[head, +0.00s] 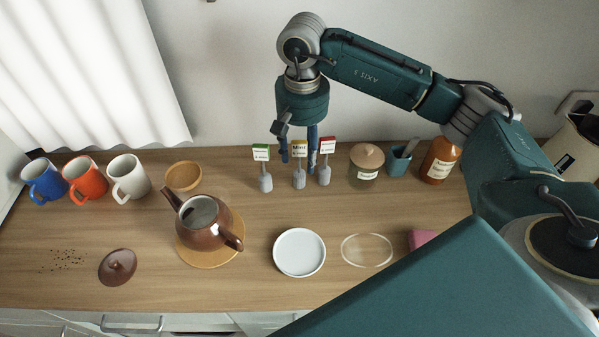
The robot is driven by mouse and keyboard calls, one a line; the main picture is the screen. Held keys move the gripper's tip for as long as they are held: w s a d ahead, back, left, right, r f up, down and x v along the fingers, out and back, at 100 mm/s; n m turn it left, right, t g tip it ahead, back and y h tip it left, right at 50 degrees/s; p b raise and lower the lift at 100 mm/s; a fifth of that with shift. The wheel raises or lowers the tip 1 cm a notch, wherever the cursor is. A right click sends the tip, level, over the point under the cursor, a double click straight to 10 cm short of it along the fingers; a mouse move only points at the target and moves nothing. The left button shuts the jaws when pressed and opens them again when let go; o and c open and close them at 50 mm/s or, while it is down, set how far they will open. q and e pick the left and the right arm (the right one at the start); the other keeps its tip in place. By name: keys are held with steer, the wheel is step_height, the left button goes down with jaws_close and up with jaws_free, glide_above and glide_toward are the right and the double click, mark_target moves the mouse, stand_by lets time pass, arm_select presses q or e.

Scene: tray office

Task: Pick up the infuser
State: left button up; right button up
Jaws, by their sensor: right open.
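Three small infusers with grey bodies and upright tags stand in a row near the back of the counter: one with a green tag (265,183), one with a yellow tag that seems to read Mint (299,179), and one with a red tag (324,175). My right gripper (298,164) points down, open and empty. Its fingers appear on either side of the yellow-tagged infuser in the picture, partly hidden behind the tags. I cannot tell how close they are in depth. My left gripper is not in view.
An open brown teapot (210,220) stands on a round wooden mat (199,258). A white dish (299,252) lies in front. A lidded jar (365,172), teal cup (398,162) and amber bottle (439,160) stand right of the infusers. Several mugs (84,180) stand left.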

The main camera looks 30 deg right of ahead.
mark_target(299, 173)
steer(key=shift+f, duration=0.4)
steer(key=f+p, duration=0.1)
steer(key=f, duration=0.2)
steer(key=f+p, duration=0.1)
steer(key=f, duration=0.1)
steer(key=shift+w+a+p, duration=0.1)
steer(key=shift+a+p, duration=0.2)
steer(key=shift+f, duration=0.25)
jaws_close()
